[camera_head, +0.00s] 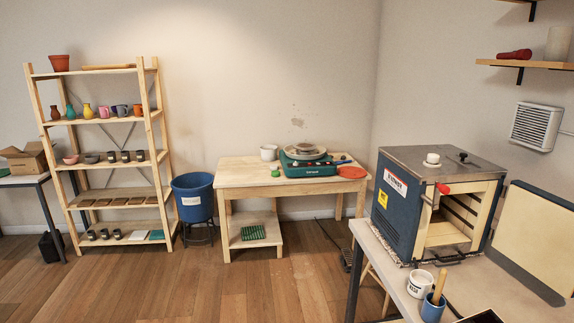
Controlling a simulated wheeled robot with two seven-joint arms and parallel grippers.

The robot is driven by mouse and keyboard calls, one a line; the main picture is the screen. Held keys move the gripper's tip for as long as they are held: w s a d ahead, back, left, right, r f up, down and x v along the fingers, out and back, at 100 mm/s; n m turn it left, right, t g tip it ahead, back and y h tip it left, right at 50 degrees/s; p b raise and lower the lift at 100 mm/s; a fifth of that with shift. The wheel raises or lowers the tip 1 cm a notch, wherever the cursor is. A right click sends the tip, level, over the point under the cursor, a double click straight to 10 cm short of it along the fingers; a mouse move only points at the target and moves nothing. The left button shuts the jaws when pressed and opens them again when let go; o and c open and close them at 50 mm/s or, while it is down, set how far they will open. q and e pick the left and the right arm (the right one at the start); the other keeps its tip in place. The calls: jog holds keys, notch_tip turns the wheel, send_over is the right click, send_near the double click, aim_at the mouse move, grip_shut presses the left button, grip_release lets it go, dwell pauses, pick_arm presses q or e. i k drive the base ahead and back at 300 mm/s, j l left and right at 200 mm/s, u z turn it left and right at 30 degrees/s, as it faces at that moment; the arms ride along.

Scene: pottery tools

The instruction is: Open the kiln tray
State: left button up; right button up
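The kiln (398,214) is a blue box with a grey top, standing on a table at the right. Its front is uncovered, showing a pale inner chamber with grooved side walls. A cream panel with a dark frame (535,230), which looks like the kiln door, stands swung out to the right. A red-tipped handle (443,188) sticks out at the kiln's upper front. A kiln tray cannot be made out clearly; the pale chamber floor (447,235) shows at the opening. Neither of my grippers is in view.
The grey table (385,255) holds a white mug (420,283) and a blue cup (433,308) with a wooden tool in front of the kiln. A wooden bench (238,175), blue bucket (193,197) and shelf rack (110,200) stand farther left.

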aim_at(442, 239)
jog(key=z, duration=1.6)
jog(key=i+j, duration=0.55)
